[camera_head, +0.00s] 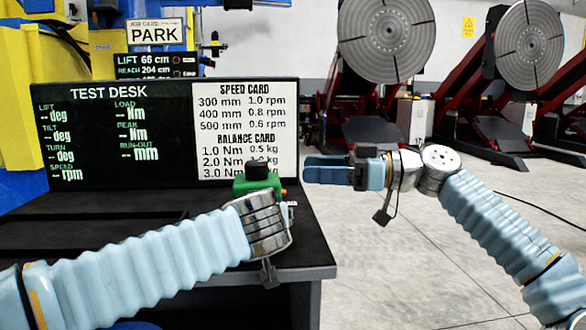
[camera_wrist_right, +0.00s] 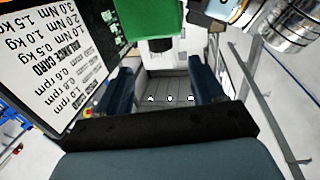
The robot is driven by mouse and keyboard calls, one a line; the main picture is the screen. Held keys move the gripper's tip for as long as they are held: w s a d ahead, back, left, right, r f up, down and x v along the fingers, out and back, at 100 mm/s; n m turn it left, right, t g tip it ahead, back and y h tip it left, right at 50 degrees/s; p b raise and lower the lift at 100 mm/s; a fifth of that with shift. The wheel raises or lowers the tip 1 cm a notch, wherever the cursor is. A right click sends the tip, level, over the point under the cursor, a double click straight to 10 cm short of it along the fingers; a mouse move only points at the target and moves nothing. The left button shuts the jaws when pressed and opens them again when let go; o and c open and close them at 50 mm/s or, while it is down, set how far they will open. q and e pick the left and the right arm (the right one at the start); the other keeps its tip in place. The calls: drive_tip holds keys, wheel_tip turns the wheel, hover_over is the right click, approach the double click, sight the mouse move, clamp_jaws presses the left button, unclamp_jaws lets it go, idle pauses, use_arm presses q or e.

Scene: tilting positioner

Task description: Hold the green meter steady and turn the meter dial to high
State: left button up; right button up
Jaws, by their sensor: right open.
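The green meter (camera_head: 256,186) is above the front right part of the test desk, with a black dial (camera_head: 258,170) on top. In the right wrist view the meter's green body (camera_wrist_right: 162,16) shows at the top edge. My left wrist (camera_head: 262,225) is right in front of the meter and hides my left fingers, so I cannot see how they hold it. My right gripper (camera_head: 312,169) is just right of the meter, pointing left, apart from it. In the right wrist view its two dark fingers (camera_wrist_right: 164,88) stand apart with nothing between them.
The black test desk (camera_head: 160,205) carries a display board (camera_head: 115,135) and a white speed and balance card (camera_head: 245,125) close behind the meter. Tilting positioners (camera_head: 385,40) stand on the open floor at the back right. A PARK sign (camera_head: 155,31) is above the board.

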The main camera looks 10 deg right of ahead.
sight(264, 162)
drive_tip(key=shift+s+d, duration=0.1)
drive_tip(key=shift+d, duration=0.25)
drive_tip(key=shift+o, duration=0.2)
drive_tip(key=shift+s+d+r, duration=0.15)
drive_tip(key=shift+d+r, duration=0.15)
drive_tip(key=shift+d, duration=0.4)
drive_tip(key=a, duration=0.4)
drive_tip(key=w+a, duration=0.1)
drive_tip(key=a, duration=0.3)
drive_tip(key=w+a, duration=0.1)
drive_tip(key=a, duration=0.2)
drive_tip(key=shift+w+a, duration=0.2)
drive_tip(key=shift+a, duration=0.2)
drive_tip(key=shift+c, duration=0.2)
